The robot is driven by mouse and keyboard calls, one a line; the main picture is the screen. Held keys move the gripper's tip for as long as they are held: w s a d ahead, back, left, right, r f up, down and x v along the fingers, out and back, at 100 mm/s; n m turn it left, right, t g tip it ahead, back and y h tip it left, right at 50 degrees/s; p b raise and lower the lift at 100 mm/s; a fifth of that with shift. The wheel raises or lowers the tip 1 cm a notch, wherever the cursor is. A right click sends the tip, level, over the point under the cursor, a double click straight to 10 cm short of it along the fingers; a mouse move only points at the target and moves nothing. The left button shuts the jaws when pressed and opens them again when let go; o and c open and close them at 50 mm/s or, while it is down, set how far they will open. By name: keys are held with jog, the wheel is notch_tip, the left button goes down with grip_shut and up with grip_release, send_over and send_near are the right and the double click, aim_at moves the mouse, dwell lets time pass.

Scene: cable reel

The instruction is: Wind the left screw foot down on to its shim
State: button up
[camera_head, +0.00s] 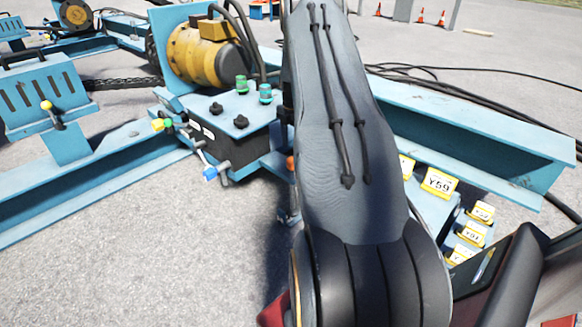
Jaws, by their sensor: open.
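My arm crosses the middle of the head view from top to bottom and covers much of the blue frame. My gripper is not in the picture. I cannot make out the left screw foot or its shim for certain. A small metal part (288,216) shows low beside the arm's left edge, under the blue frame, in shadow. It is mostly hidden, so I cannot tell what it is. A small orange part (290,163) shows above it.
A black valve box (235,135) with coloured fittings and a yellow motor (202,52) sit on the frame left of my arm. A blue beam (470,135) and yellow-labelled blocks (438,184) lie to the right. Cables trail behind. Bare asphalt (150,265) is clear at the lower left.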

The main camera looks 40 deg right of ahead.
notch_tip(320, 180, down, 8)
jog(key=shift+r+b, duration=0.1)
jog(key=shift+b, duration=1.05)
jog(key=c, duration=1)
